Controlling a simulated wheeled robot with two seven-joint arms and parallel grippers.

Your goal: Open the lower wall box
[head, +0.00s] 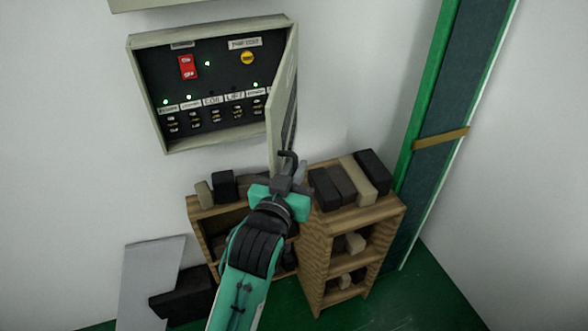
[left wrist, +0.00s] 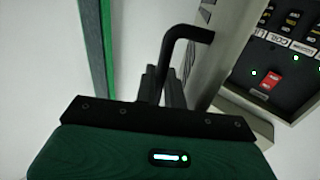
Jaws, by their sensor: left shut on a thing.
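The lower wall box (head: 142,98) is a cream metal box on the white wall. Its door (head: 284,98) is hinged at the right side and stands swung out, seen nearly edge-on. Inside are a red switch (head: 187,67), a yellow button (head: 247,58), green lights and a row of labelled breakers. My left gripper (head: 288,174) is below the door's lower front corner, shut on the black bent handle (left wrist: 185,36). The left wrist view shows the gripper fingers (left wrist: 162,85) around the handle's shaft, with the door (left wrist: 222,45) beside it. My right gripper does not show.
A wooden shelf unit (head: 318,250) with dark and pale blocks on top stands under the box, close to my left arm. A green-edged dark post (head: 440,110) rises at right. A grey panel (head: 148,280) leans at lower left. Another box's edge (head: 170,3) shows above.

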